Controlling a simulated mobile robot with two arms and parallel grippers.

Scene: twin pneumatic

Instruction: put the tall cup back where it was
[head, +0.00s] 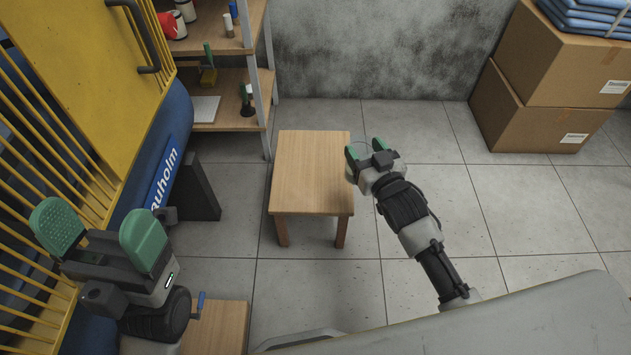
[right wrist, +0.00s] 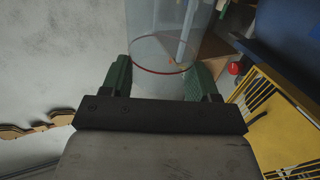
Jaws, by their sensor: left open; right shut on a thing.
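My right gripper (head: 366,150) is to the right of a small wooden table (head: 311,170), near its right edge. In the right wrist view its green fingers (right wrist: 162,76) are shut on a tall clear cup (right wrist: 158,38) with a thin red ring at the near end. In the head view the cup is so clear that it barely shows beside the fingers. My left gripper (head: 98,228) is open and empty at the lower left, in front of the yellow cage. No other cup can be made out for certain.
The small table's top is bare. A second wooden surface (head: 222,330) is at the bottom left. A yellow cage with a blue tank (head: 172,168) stands left. A shelf (head: 232,79) holds several items behind. Cardboard boxes (head: 533,110) are at the back right. The tiled floor between is clear.

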